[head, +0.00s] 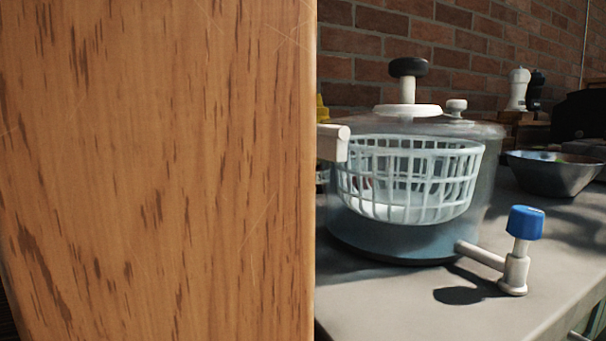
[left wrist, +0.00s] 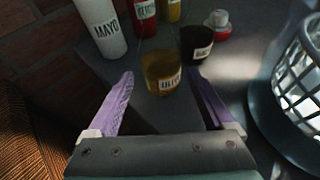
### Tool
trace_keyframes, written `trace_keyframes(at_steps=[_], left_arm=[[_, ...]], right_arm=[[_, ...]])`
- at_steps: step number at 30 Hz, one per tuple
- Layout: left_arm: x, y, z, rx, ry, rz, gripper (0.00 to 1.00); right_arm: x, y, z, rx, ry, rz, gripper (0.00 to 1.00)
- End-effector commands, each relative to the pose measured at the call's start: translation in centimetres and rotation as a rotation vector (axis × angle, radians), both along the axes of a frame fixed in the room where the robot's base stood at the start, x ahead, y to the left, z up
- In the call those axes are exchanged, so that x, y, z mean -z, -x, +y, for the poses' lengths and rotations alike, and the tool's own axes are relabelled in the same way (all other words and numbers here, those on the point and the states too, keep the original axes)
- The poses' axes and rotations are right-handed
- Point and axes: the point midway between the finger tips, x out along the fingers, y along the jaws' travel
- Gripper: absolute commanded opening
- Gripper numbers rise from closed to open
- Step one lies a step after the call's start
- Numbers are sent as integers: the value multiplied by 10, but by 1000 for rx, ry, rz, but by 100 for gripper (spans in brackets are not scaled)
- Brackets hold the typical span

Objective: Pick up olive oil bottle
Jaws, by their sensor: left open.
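The olive oil bottle (left wrist: 160,66), golden-brown with a partly readable white label, stands on the grey counter in the left wrist view. My left gripper (left wrist: 160,76) has two purple fingers spread apart, with the bottle in line with the gap between their tips. The fingers are not closed on it; I cannot tell how deep it sits between them. A dark bottle (left wrist: 197,43) with a white label stands close by, near the right fingertip. The olive oil bottle cannot be made out in the head view, where a wooden panel (head: 160,170) covers the left half. My right gripper is not seen.
A white mayo bottle (left wrist: 101,28), a red bottle (left wrist: 143,16) and a yellow bottle (left wrist: 173,9) stand behind. A red-and-white item (left wrist: 218,24) is at the back right. A salad spinner (head: 410,240) stands to the right; a grey bowl (head: 555,177) is beyond it.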

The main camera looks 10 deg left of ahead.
Motion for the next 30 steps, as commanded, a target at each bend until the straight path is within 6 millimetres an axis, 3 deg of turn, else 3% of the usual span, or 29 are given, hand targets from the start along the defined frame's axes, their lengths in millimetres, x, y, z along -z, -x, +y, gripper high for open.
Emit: trace_keyframes(at_steps=[15, 27, 30], left_arm=[[15, -45, -10, 0, 2, 1, 86], [16, -51, -10, 1, 1, 0, 86], [16, -50, -10, 1, 1, 0, 74]], right_arm=[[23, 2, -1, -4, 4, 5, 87], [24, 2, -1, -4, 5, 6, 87], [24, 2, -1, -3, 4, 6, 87]])
